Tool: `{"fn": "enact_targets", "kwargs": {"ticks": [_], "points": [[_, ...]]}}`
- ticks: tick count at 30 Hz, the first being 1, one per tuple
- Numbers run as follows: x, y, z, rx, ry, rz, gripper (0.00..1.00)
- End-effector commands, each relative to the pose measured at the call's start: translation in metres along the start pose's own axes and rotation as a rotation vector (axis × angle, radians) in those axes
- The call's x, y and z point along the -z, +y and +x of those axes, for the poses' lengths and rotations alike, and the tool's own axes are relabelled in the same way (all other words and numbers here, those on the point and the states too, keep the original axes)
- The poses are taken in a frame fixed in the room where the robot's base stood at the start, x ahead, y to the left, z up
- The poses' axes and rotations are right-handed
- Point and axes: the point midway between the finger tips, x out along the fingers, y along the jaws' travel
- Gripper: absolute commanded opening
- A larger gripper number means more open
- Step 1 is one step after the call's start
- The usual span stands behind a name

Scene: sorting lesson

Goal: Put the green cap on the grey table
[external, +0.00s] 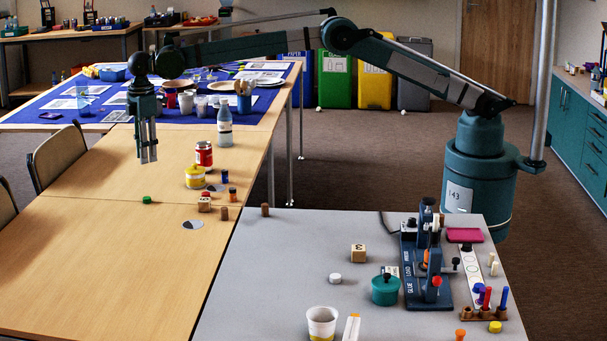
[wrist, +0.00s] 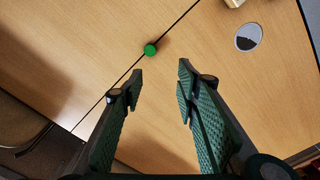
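The green cap (external: 147,200) lies on the wooden table near the seam between two table tops. It also shows in the wrist view (wrist: 150,49), beyond my fingertips and a little left of the middle. My gripper (external: 148,160) hangs pointing down above the wooden table, apart from the cap. In the wrist view my gripper (wrist: 160,78) is open, with bare wood between its fingers. The grey table (external: 280,265) stands at the front right, against the wooden one.
A red can (external: 204,154), a yellow pot (external: 195,177), a bottle (external: 224,127) and small blocks stand right of the cap.

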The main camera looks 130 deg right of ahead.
Motion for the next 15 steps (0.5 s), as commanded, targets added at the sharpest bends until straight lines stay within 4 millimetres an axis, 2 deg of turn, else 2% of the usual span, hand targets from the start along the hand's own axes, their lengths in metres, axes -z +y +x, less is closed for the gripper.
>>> {"fn": "enact_targets", "kwargs": {"ticks": [3,15], "points": [[0.002,-0.020,-0.026,-0.008,0.014,-0.003,0.32],[-0.005,-0.089,-0.108,-0.031,0.066,-0.002,0.32]]}}
